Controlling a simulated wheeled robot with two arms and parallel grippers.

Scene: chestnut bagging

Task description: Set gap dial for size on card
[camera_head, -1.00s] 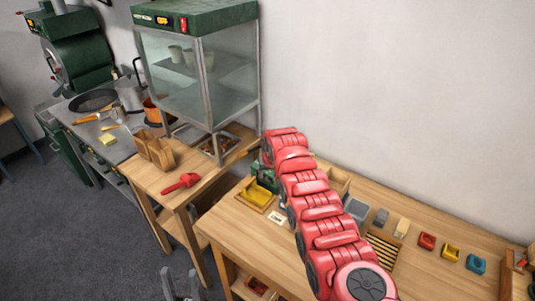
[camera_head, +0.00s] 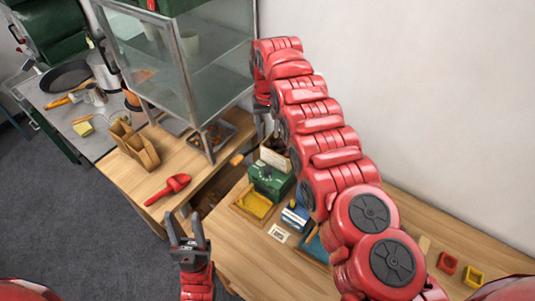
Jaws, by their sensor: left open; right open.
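A green box (camera_head: 270,181) with a small pale mark on its front stands on the near wooden table; I take it for the gap dial's unit, but its setting is too small to read. A white card (camera_head: 279,233) with dark print lies in front of it, unreadable at this size. My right gripper (camera_head: 266,127) points down above and behind the green box, apart from it; it is open, its fingertips partly lost against the things behind. My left gripper (camera_head: 187,222) is open and empty at the table's front left, well away from the box.
My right arm hides much of the near table.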

